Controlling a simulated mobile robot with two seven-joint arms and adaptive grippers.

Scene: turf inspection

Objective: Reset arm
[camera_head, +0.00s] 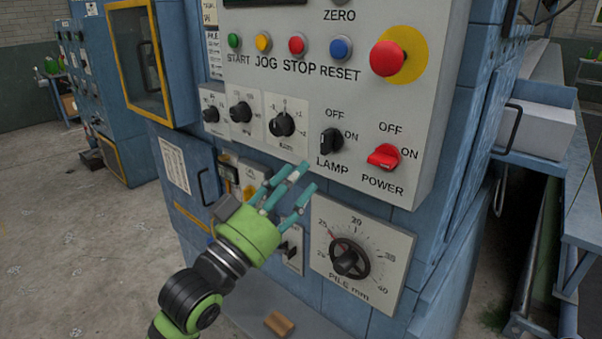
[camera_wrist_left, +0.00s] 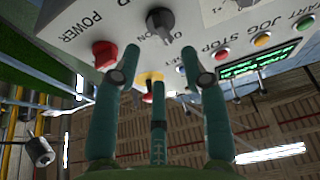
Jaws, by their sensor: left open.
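My left gripper (camera_head: 290,188) is green with teal fingers. In the head view it is in front of the blue machine, below the lamp knob (camera_head: 331,141) and left of the red power switch (camera_head: 384,157). Its fingers are spread and hold nothing. In the left wrist view the open fingers (camera_wrist_left: 158,95) point toward the control panel. The power switch (camera_wrist_left: 104,54) and the black lamp knob (camera_wrist_left: 160,21) show beyond them. My right gripper is in neither view.
The grey panel (camera_head: 300,80) carries a red stop button (camera_head: 388,58), several small buttons and several knobs. Below is a pile dial (camera_head: 349,258). A yellow-framed door (camera_head: 140,60) stands open at left. Concrete floor (camera_head: 70,230) is clear at left. A white box (camera_head: 540,130) sits at right.

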